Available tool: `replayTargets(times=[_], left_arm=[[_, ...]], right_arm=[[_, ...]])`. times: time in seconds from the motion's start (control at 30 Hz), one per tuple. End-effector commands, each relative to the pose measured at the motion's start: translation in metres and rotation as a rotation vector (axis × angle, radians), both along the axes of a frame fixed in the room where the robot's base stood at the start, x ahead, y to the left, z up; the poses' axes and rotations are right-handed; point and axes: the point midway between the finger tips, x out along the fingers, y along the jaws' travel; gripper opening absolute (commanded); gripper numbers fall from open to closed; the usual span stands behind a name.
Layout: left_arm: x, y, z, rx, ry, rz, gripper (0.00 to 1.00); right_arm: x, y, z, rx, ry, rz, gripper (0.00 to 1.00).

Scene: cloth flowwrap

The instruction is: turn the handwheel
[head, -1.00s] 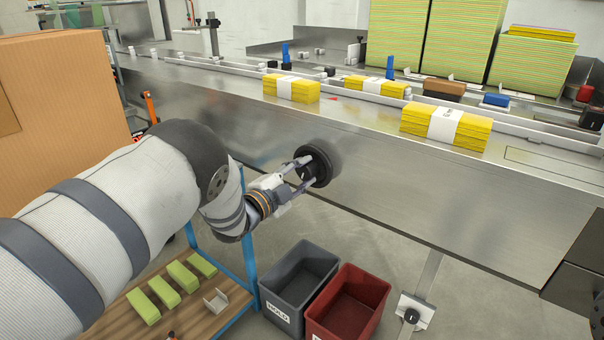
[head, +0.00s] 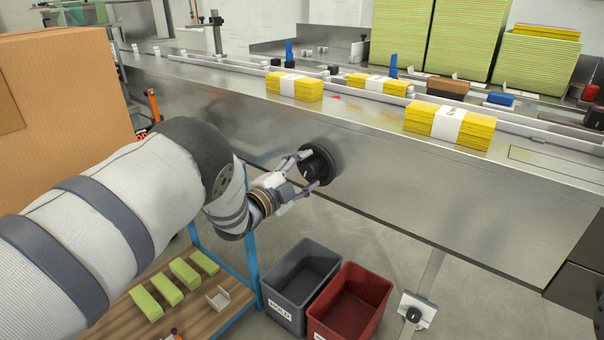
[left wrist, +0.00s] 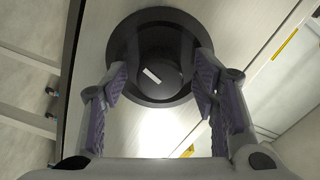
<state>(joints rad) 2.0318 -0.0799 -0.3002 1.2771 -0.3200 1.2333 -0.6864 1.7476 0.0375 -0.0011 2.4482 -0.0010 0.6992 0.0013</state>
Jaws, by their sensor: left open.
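The black round handwheel (head: 318,165) sits on the front steel panel of the machine. In the left wrist view the handwheel (left wrist: 152,60) fills the top middle, with a short white mark slanted on its hub. My left gripper (head: 304,172) is in front of the handwheel, its two fingers spread. In the left wrist view the left gripper (left wrist: 160,85) has one purple-padded finger on each side of the hub's lower part. I cannot tell whether the pads touch the hub. My right gripper is not in view.
The steel conveyor bed (head: 220,75) above carries yellow cloth stacks (head: 450,127). A grey bin (head: 300,285) and a red bin (head: 350,300) stand on the floor below. A low wooden shelf (head: 205,310) and a large cardboard box (head: 65,100) are at left.

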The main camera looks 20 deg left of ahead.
Motion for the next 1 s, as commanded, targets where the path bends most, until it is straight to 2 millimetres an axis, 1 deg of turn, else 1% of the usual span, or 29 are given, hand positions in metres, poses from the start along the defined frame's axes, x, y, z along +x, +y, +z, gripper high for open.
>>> replayTargets(times=[0.07, 0.13, 0.3, 0.4, 0.5, 0.6, 0.67, 1.0], left_arm=[[-0.007, 0.003, -0.001, 0.001, 0.003, 0.001, 0.54], [-0.020, 0.008, 0.000, 0.001, 0.003, 0.002, 0.54], [-0.065, 0.024, -0.001, 0.002, 0.005, 0.003, 0.54], [-0.087, 0.032, 0.000, -0.001, 0.004, 0.003, 0.54], [-0.103, 0.038, 0.000, 0.001, 0.002, 0.001, 0.54], [-0.110, 0.040, 0.000, 0.001, 0.000, 0.001, 0.54], [-0.112, 0.041, 0.000, 0.001, 0.000, 0.000, 0.54], [-0.112, 0.041, 0.000, 0.001, 0.000, 0.000, 0.54]], right_arm=[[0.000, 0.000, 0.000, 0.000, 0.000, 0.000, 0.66], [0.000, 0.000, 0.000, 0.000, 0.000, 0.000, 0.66], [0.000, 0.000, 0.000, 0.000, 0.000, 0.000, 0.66], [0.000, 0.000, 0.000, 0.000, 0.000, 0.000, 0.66], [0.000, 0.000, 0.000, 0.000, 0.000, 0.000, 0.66], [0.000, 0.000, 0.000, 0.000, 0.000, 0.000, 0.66], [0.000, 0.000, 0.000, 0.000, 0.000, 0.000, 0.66], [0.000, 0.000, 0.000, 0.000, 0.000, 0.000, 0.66]])
